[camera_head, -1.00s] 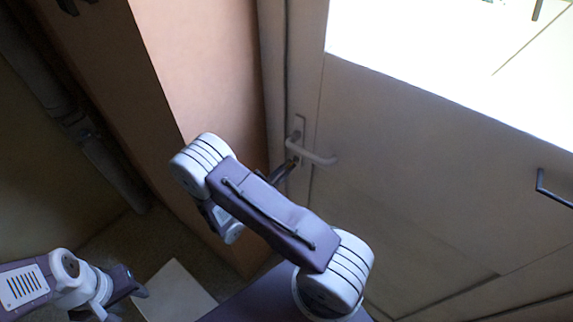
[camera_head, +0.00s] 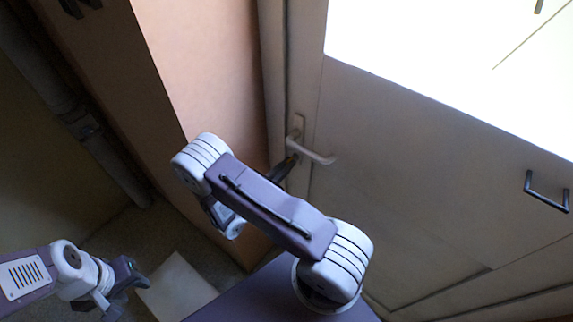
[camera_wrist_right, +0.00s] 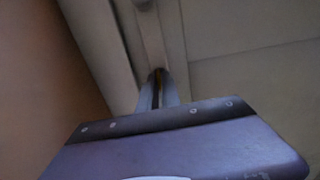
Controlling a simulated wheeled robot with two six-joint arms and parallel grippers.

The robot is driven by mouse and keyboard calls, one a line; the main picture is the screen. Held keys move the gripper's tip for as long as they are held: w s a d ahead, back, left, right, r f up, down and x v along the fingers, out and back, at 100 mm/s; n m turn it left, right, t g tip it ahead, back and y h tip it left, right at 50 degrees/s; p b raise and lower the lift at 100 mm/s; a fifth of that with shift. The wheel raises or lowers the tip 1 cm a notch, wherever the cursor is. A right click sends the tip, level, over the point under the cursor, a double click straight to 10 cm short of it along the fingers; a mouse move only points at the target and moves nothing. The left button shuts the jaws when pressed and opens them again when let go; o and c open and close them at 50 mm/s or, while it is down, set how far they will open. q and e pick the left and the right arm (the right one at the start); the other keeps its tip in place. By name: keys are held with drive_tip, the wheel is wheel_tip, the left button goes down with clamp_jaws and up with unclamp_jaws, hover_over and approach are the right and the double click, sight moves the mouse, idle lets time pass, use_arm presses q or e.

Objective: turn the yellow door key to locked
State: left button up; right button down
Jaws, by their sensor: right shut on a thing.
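The yellow door key shows only as a small yellowish sliver (camera_wrist_right: 158,74) between my right fingertips in the right wrist view; its turn angle cannot be told. In the head view the key is hidden by my right gripper (camera_head: 288,164). That gripper, also in the right wrist view (camera_wrist_right: 158,88), is shut on the key, just below the white lever handle (camera_head: 312,153) on its door plate (camera_head: 298,124). The pale door (camera_head: 400,180) looks closed. My left gripper (camera_head: 138,280) is at lower left, away from the door; its jaws are too small to judge.
An orange-brown wall (camera_head: 205,75) stands close left of the door frame. A dark bar handle (camera_head: 546,194) is at the right. A pipe (camera_head: 105,160) runs down the left wall. A pale flat slab (camera_head: 178,285) lies on the floor near my left gripper.

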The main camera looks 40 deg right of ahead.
drive_tip(key=c, duration=1.6)
unclamp_jaws()
drive_tip(key=b+v, duration=0.1)
drive_tip(key=v, duration=0.8)
